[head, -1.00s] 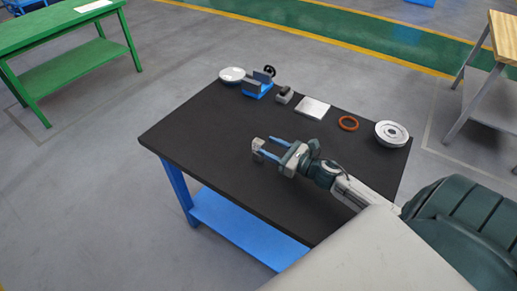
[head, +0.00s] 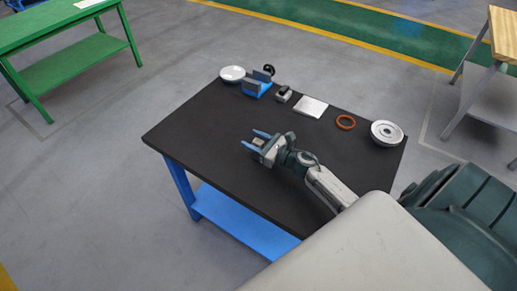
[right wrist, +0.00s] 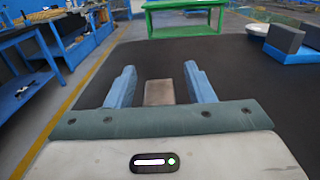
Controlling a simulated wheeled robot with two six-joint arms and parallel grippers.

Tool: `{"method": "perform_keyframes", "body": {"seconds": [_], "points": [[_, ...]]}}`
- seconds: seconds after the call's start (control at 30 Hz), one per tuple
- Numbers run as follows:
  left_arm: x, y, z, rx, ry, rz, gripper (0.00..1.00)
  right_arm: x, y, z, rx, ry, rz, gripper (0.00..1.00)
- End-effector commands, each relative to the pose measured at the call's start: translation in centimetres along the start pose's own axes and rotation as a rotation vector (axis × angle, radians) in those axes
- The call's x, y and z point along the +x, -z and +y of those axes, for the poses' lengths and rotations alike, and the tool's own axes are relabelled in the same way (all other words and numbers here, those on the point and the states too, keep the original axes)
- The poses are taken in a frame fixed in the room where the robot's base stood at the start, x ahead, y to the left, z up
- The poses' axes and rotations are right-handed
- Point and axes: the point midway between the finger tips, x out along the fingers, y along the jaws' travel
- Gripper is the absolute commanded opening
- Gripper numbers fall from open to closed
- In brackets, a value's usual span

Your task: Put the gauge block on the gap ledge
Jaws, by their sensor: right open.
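The gauge block appears to be the small grey-brown block in the right wrist view (right wrist: 158,92). It stands between the two blue fingers, with a gap on each side. In the head view the block (head: 258,142) is small and partly hidden by the fingers. My right gripper (head: 255,140) is open around it, low over the left-middle of the black table. A blue vise-like fixture (head: 257,90) with two upright grey jaws and a gap between them stands at the table's back edge. I cannot tell for certain whether this is the gap ledge. My left gripper is not in view.
Along the black table's (head: 200,135) back edge are a white dish (head: 232,73), a small grey clamp-like piece (head: 283,94), a silver plate (head: 310,107), an orange ring (head: 345,122) and a silver flanged disc (head: 387,133). The table's left and front are clear.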

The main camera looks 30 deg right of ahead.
Motion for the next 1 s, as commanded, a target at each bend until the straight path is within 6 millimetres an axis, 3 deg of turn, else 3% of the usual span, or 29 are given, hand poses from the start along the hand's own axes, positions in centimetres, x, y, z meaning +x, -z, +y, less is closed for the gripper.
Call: {"method": "perform_keyframes", "body": {"seconds": [0.03,0.2,0.27,0.67,0.97,1.0], "points": [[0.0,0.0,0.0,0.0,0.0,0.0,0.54,0.0,0.0,0.0,0.0,0.0,0.0,0.42],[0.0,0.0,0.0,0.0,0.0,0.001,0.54,0.0,0.0,0.0,0.0,0.0,0.0,0.09],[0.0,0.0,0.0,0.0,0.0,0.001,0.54,0.0,0.0,0.0,0.0,0.0,0.0,0.0],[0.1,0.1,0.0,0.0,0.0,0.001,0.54,0.0,-0.5,0.0,-0.003,-0.002,-0.001,0.0],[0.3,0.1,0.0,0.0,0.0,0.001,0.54,-0.1,-3.7,0.0,-0.005,-0.002,-0.002,0.0],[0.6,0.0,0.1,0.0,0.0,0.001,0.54,-0.6,-3.5,0.7,-0.003,-0.002,0.001,0.0]]}}
